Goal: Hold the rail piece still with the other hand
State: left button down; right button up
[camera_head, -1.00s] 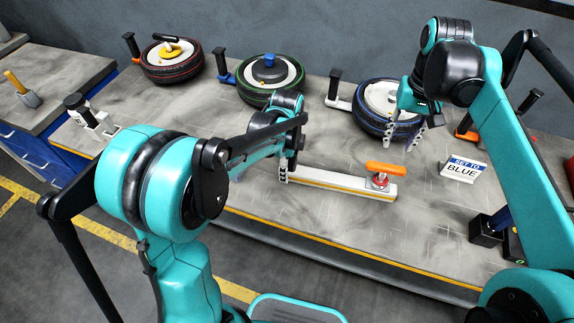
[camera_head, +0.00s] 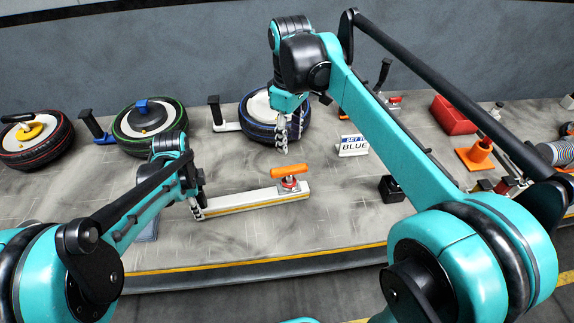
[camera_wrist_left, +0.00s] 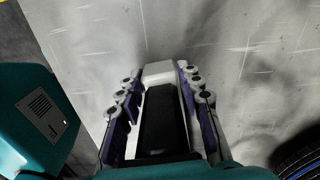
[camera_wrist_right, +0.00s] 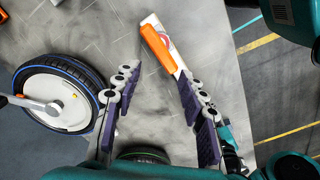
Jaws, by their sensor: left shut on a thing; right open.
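The rail piece (camera_head: 245,201) is a long white bar on the grey table, with an orange handle (camera_head: 290,172) on a red and metal base at its right end. My left gripper (camera_head: 197,208) is shut on its left end; the left wrist view shows a white end (camera_wrist_left: 158,72) between the fingers. My right gripper (camera_head: 291,134) is open and empty, above and behind the orange handle. In the right wrist view, the orange handle (camera_wrist_right: 157,45) and part of the white bar lie beyond the open fingers, between their tips.
Green-lined (camera_head: 160,145) and red-lined (camera_head: 55,150) tyres are further left.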

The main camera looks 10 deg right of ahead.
aim_at(289, 168)
notch_tip(289, 168, down, 11)
jog(key=n, duration=0.9)
grip_shut()
